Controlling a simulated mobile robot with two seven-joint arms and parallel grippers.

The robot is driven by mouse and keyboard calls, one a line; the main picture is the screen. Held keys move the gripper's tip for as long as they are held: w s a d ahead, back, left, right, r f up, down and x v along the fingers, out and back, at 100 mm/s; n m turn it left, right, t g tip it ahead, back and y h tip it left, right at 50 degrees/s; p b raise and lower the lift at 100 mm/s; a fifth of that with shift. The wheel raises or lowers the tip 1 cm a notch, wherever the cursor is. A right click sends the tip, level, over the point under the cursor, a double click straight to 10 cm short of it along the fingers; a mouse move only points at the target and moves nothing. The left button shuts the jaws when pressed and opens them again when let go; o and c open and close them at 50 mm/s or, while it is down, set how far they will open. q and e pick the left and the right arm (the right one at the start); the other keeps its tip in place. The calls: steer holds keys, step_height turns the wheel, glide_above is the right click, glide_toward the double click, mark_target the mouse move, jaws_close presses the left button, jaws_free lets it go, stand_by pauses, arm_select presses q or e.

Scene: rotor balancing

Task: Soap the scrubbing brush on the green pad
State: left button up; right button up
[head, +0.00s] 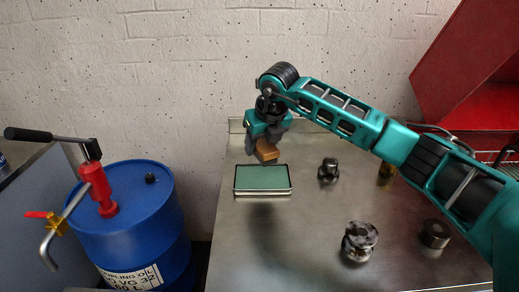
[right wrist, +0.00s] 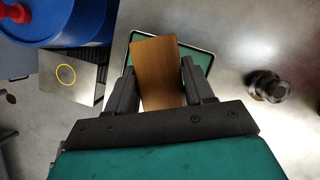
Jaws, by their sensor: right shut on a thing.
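The scrubbing brush (head: 266,151) shows as a brown wooden block in the head view, and its flat wooden back (right wrist: 158,72) faces the right wrist camera. My right gripper (head: 268,140) is shut on it and holds it above the far edge of the green pad. The bristles are hidden in both views. The green pad (head: 262,180) lies in a shallow light-rimmed tray on the steel table; the right wrist view shows part of it (right wrist: 201,62) behind the brush. I cannot tell from these views whether brush and pad touch. My left gripper is not in view.
Dark metal parts stand on the steel table (head: 300,235): one (head: 328,170) right of the pad, one (head: 360,241) nearer the front, and a cylinder (head: 435,234) at the right. A blue drum (head: 135,230) with a red pump stands left. A red bin (head: 465,70) is back right.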

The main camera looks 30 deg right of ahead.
mark_target(259, 173)
steer(key=shift+f+b, duration=1.85)
steer(key=shift+f, duration=1.15)
steer(key=shift+f+b, duration=0.45)
steer(key=shift+f, duration=0.05)
steer(key=shift+s+f, duration=0.1)
steer(key=shift+f, duration=0.05)
steer(key=shift+r+p, duration=2.25)
steer(key=shift+r, duration=1.4)
